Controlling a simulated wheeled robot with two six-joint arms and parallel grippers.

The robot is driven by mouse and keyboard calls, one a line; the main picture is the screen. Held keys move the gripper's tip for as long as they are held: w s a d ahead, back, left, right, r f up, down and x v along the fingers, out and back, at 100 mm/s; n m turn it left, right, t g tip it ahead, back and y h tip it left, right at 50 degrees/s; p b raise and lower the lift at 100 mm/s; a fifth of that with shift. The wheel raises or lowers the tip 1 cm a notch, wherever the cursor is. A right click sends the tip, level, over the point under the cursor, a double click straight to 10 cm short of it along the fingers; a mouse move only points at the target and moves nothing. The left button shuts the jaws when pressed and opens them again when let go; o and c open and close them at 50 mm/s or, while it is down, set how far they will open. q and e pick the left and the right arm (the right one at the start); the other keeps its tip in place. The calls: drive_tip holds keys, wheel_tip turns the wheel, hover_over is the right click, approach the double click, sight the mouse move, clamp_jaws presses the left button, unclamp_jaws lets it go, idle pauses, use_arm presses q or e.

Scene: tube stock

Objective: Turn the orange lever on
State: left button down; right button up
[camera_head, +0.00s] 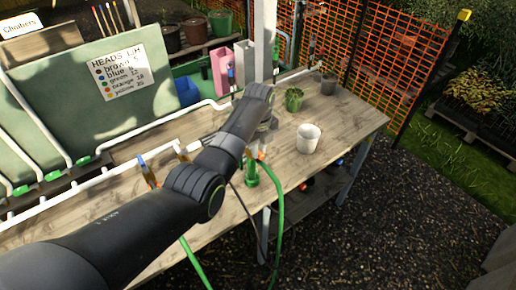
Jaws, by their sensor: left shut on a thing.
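My left arm reaches from the lower left over the wooden bench. Its left gripper (258,150) points down, small and partly hidden by my own wrist, at the pipe fitting above a green hose connector (251,176). A small orange part, seemingly the orange lever (262,154), shows right at the fingertips. The gripper is shut on it; the lever's exact angle is hard to make out. A blue-topped lever (143,163) and a pale-topped lever (180,150) stand farther left along the white pipe (118,172). My right gripper is out of view.
A green hose (279,215) hangs over the front edge. A sign board (122,75) stands at the back left.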

use_arm(q)
drive_tip(key=shift+w+d+n+b, duration=0.1)
drive_tip(key=shift+w+n+b, duration=0.95)
drive_tip(key=shift+n, duration=1.8)
drive_tip(key=shift+w+d+n+b, duration=0.1)
drive_tip(key=shift+w+n+b, duration=0.5)
drive_tip(key=shift+n+b, duration=1.6)
drive_tip(key=shift+w+d+n+b, duration=0.1)
drive_tip(key=shift+w+n+b, duration=0.65)
drive_tip(key=shift+n, duration=2.7)
drive_tip(key=c, duration=1.4)
unclamp_jaws()
drive_tip(key=shift+w, duration=0.1)
drive_tip(key=shift+o, duration=0.2)
drive_tip(key=shift+r, duration=0.1)
